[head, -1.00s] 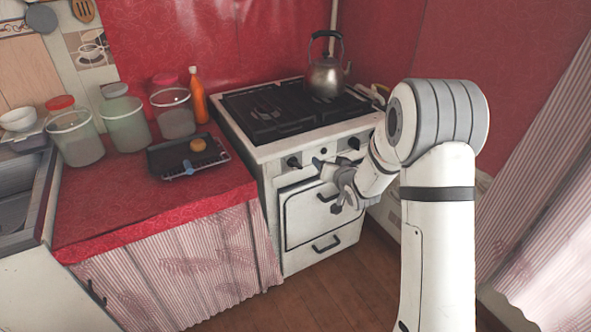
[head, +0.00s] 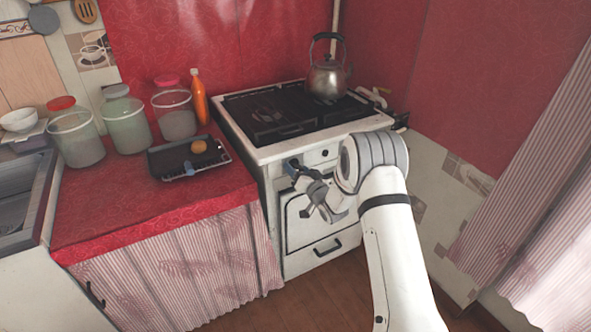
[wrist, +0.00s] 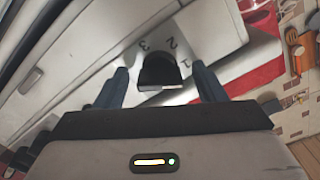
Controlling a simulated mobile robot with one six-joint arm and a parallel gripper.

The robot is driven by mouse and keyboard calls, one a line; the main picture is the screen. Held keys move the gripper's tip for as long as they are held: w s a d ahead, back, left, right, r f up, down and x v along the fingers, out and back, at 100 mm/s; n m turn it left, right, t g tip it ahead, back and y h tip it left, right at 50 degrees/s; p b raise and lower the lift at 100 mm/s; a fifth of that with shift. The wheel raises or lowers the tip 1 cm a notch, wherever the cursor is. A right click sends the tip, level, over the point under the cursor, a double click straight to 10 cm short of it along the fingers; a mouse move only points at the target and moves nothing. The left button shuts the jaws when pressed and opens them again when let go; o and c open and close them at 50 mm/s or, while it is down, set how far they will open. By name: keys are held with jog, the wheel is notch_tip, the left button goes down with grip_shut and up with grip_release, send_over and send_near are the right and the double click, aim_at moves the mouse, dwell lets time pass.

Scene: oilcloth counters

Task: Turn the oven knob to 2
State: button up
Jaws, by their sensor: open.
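The white oven (head: 275,213) stands at the middle of the head view, with its control strip below the hob. In the wrist view a black knob (wrist: 160,70) sits between the two blue fingers of my gripper (wrist: 160,88). The numbers 3, 2 and 1 show on the white panel around its far side. A gap appears on each side of the knob, so the fingers seem apart from it. I cannot tell which number it points to. In the head view my gripper (head: 294,168) is open at the left end of the control strip and hides most of that knob.
A steel kettle (head: 327,80) stands on the hob (head: 265,110). The red counter (head: 110,205) on the left holds jars, an orange bottle (head: 199,97) and a black tray (head: 165,164). A red wall closes off the right.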

jog(key=shift+w+a, duration=0.2)
jog(key=shift+w, duration=0.05)
